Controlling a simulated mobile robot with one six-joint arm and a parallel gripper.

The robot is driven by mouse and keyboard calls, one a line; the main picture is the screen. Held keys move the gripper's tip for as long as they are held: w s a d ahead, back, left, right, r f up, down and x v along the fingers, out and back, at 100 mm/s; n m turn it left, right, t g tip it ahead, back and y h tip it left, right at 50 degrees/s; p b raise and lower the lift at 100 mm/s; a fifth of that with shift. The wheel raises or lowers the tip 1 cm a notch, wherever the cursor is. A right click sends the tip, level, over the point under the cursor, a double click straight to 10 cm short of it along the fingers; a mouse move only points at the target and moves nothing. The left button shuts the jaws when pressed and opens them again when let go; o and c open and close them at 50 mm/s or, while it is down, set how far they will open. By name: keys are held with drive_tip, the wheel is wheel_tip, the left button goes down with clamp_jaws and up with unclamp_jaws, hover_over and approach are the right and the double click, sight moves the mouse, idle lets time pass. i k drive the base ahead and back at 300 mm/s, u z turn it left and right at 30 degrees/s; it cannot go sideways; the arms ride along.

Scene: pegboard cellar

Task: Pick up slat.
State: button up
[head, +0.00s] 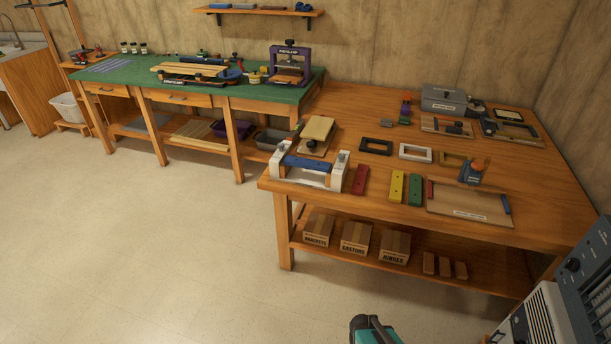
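Several flat bars could be the slat, and I cannot tell which one is meant. On the front wooden bench lie a red bar (360,179), a yellow bar (396,186) and a green bar (414,189), side by side and apart. A blue bar (307,163) lies across a white clamp-like fixture (335,178) to their left. Long pale wooden strips (190,69) lie on the green-topped bench at the back. A dark and teal part of my arm shows at the bottom edge; my gripper's fingers do not show.
The front bench (540,190) also holds small frames (415,153), a board with a tray-like edge (470,204) and a grey box (443,101). Labelled cartons (355,239) stand on its lower shelf. A grey machine (545,320) is at lower right. The left floor is clear.

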sight(294, 162)
drive_tip(key=k, duration=0.6)
drive_tip(key=u, duration=0.5)
drive_tip(key=i, duration=0.65)
drive_tip(key=u, duration=1)
drive_tip(key=i, duration=1.9)
drive_tip(key=u, duration=0.05)
